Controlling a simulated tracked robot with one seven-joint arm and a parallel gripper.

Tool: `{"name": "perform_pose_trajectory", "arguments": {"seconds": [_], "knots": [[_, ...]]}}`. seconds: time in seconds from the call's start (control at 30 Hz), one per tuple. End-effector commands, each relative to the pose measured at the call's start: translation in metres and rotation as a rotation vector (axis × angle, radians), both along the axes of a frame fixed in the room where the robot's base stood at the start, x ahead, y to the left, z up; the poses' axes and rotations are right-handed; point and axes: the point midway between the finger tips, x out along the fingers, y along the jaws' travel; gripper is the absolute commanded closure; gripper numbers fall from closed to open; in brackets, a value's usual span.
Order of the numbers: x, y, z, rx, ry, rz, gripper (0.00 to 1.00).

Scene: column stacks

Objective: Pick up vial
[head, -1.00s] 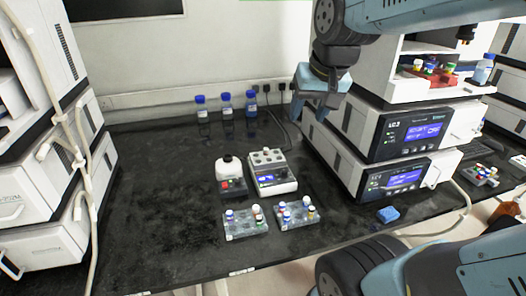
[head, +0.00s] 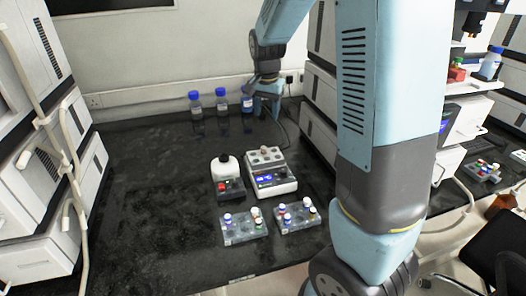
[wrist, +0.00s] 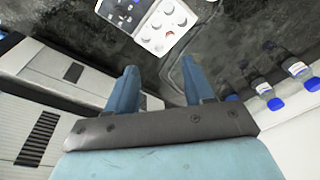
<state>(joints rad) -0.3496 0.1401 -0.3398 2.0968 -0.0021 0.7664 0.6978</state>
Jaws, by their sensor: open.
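Several small capped vials stand in two clear racks near the front of the dark bench: the left rack (head: 243,232) and the right rack (head: 297,222). A white-capped vial (head: 255,212) is in the left rack, and a blue-capped vial (head: 281,207) is in the right rack. I cannot tell which vial is meant. My gripper (head: 267,97) is high over the back of the bench, far behind the racks. In the wrist view my gripper (wrist: 158,82) has its two blue fingers apart with nothing between them.
A white heater block (head: 270,172) and a small white-topped device (head: 226,178) stand behind the racks. Blue-capped bottles (head: 195,103) line the back wall. White instrument stacks (head: 40,245) flank the bench. The bench's left part is clear.

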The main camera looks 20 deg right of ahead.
Motion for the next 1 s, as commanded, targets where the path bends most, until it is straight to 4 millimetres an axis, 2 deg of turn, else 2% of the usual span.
{"name": "perform_pose_trajectory", "arguments": {"seconds": [0.03,0.1,0.3,0.47,0.8,1.0], "knots": [[0.009,0.003,-0.011,-0.011,0.013,-0.017,0.48],[0.019,0.003,-0.022,-0.023,0.020,-0.046,0.48],[0.035,0.005,-0.040,-0.045,0.031,-0.093,0.48],[0.037,0.001,-0.052,-0.048,0.035,-0.106,0.48],[0.043,-0.008,-0.108,-0.048,0.036,-0.112,0.48],[0.045,-0.012,-0.126,-0.048,0.035,-0.112,0.48]]}}
